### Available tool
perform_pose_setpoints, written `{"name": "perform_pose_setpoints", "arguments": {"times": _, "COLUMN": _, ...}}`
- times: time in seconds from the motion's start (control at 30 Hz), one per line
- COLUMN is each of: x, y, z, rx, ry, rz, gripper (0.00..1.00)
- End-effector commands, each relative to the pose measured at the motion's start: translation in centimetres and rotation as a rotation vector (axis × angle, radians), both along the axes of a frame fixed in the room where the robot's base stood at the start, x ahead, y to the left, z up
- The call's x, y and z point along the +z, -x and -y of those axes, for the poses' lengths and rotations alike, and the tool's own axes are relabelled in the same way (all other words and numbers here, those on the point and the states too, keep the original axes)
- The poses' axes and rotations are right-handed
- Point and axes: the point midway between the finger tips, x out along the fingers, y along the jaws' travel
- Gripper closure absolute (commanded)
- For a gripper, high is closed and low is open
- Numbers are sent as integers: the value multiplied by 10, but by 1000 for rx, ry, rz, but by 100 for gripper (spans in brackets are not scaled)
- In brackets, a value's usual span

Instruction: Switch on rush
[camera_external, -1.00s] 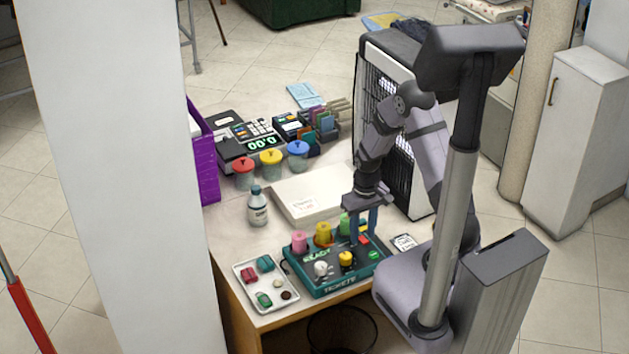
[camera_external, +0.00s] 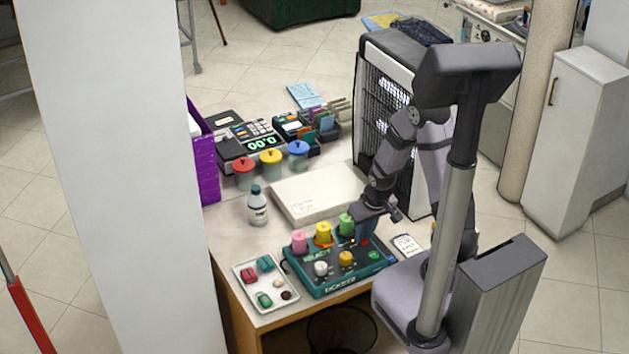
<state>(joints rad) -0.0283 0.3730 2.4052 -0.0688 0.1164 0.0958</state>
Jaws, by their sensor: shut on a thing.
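A teal ticket control box (camera_external: 338,278) sits at the front of the desk, with pink, yellow and green round knobs along its back. A white knob (camera_external: 321,268) and a smaller yellow knob (camera_external: 346,258) are in front. A small red part (camera_external: 365,241) and a green button (camera_external: 374,254) show at its right end. My gripper (camera_external: 366,236) points down at the back right of the box, jaws closed on a small control by the red part. The fingers largely hide that control, and I cannot read a rush label.
A tray (camera_external: 241,273) of small items lies left of the box, with a bottle (camera_external: 257,207) behind it. A flat white box (camera_external: 318,192) lies behind the knobs, and a card (camera_external: 407,245) lies to the right. A dark grilled machine (camera_external: 383,101) stands behind my arm.

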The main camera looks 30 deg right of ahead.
Motion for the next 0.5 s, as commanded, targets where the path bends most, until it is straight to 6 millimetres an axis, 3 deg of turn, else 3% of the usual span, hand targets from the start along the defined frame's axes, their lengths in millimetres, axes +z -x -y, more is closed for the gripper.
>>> {"name": "perform_pose_setpoints", "arguments": {"times": 0.33, "x": 1, "y": 0, "z": 0, "rx": -1, "ry": -1, "rz": 15, "gripper": 100}}
{"name": "perform_pose_setpoints", "arguments": {"times": 0.37, "x": 1, "y": 0, "z": 0, "rx": -1, "ry": -1, "rz": 14, "gripper": 80}}
{"name": "perform_pose_setpoints", "arguments": {"times": 0.4, "x": 1, "y": 0, "z": 0, "rx": -1, "ry": -1, "rz": 14, "gripper": 70}}
{"name": "perform_pose_setpoints", "arguments": {"times": 0.5, "x": 1, "y": 0, "z": 0, "rx": -1, "ry": -1, "rz": 13, "gripper": 66}}
